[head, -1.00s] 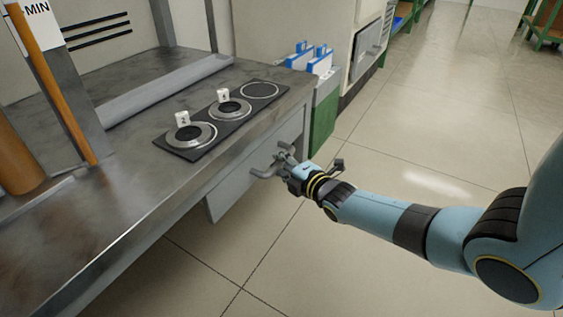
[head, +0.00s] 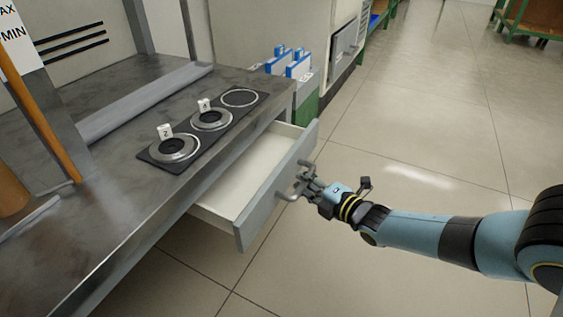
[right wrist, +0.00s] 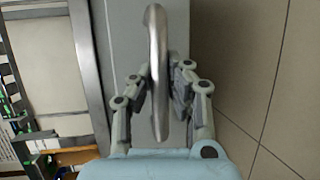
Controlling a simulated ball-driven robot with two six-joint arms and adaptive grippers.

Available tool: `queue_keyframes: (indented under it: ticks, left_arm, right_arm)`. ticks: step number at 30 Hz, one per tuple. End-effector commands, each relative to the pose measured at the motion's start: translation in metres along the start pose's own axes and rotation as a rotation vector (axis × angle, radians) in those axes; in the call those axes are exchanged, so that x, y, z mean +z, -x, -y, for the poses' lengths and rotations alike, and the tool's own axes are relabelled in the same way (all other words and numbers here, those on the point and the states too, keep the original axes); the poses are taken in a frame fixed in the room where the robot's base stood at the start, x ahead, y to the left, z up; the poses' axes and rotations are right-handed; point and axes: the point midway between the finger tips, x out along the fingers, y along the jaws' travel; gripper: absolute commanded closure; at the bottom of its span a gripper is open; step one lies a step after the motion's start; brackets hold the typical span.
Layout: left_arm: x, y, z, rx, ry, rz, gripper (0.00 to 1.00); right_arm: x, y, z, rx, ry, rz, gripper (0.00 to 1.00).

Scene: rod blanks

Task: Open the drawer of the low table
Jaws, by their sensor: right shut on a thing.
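The low table (head: 110,215) has a grey metal top, and its drawer (head: 240,180) stands partly pulled out. The drawer's inside is pale, and the part that shows is empty. The drawer front (head: 270,195) is grey with a bar handle (head: 290,192). My right gripper (head: 305,182) is at the handle, shut on it. In the right wrist view the handle (right wrist: 157,60) runs between the two fingers (right wrist: 160,95). My left gripper is not in view.
A black plate (head: 205,125) with ringed seats and numbered tags lies on the tabletop. The tiled floor (head: 430,130) in front of the drawer is clear.

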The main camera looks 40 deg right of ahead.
Motion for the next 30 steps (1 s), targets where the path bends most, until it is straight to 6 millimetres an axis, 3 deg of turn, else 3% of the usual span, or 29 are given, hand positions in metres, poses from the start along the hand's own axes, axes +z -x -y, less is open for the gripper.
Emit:
queue_keyframes:
  ticks: [1, 6, 13, 21, 30]
  left_arm:
    - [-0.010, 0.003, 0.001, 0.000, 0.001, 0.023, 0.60]
    - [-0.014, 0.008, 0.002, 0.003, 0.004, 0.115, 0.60]
    - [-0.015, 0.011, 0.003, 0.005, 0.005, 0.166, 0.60]
    - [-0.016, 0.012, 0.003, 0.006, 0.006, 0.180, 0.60]
    - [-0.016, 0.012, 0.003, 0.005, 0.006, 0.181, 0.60]
  right_arm:
    - [0.008, 0.018, 0.001, -0.002, 0.006, -0.001, 1.00]
    - [0.028, 0.066, 0.012, -0.002, 0.006, -0.001, 1.00]
    - [0.047, 0.114, 0.024, -0.002, 0.004, -0.002, 1.00]
    - [0.058, 0.139, 0.029, 0.001, 0.003, -0.001, 1.00]
    - [0.059, 0.142, 0.030, 0.002, 0.003, -0.001, 1.00]
